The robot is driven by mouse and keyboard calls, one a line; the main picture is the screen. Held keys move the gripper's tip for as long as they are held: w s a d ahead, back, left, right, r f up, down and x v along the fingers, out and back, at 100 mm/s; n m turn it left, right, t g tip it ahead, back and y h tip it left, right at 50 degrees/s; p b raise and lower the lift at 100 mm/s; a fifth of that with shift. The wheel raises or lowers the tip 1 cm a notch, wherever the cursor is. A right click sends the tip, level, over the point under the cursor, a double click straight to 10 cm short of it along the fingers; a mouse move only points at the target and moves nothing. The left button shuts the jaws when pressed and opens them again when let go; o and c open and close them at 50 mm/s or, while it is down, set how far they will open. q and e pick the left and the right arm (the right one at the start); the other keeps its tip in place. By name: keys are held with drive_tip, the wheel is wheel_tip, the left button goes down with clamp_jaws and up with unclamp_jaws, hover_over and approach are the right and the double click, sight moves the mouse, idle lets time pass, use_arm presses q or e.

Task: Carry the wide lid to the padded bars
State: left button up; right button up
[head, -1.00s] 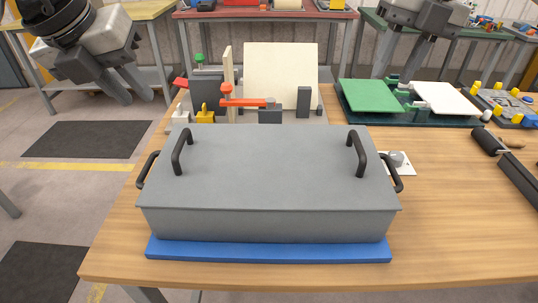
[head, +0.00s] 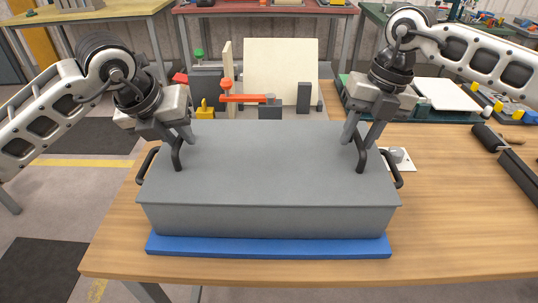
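The wide lid (head: 265,165) is a grey flat plate with two black upright handles, lying level on a grey box (head: 270,222). My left gripper (head: 181,140) is at the lid's left handle (head: 177,161), its fingers apart around the handle's top. My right gripper (head: 361,139) is at the lid's right handle (head: 362,160), its fingers also apart around it. Both look open; the fingers hide the upper parts of the handles. Dark bars that look like the padded bars (head: 517,178) lie on the table at the right edge, partly out of view.
The box stands on a blue mat (head: 270,248) near the table's front edge and has black side handles (head: 397,176). Clamps and a pale board (head: 281,70) stand behind it. A green and white fixture (head: 447,95) is behind right. Bare wooden table (head: 455,205) lies between box and bars.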

use_arm(q)
drive_tip(key=shift+w+d+f, duration=0.1)
drive_tip(key=shift+w+f, duration=0.15)
drive_tip(key=shift+f, duration=0.35)
use_arm(e)
drive_tip(key=shift+a+f, duration=0.15)
drive_tip(key=shift+f, duration=0.55)
use_arm(q)
clamp_jaws()
use_arm(e)
clamp_jaws()
use_arm(q)
drive_tip(key=shift+r, duration=0.2)
use_arm(e)
drive_tip(key=shift+r, duration=0.2)
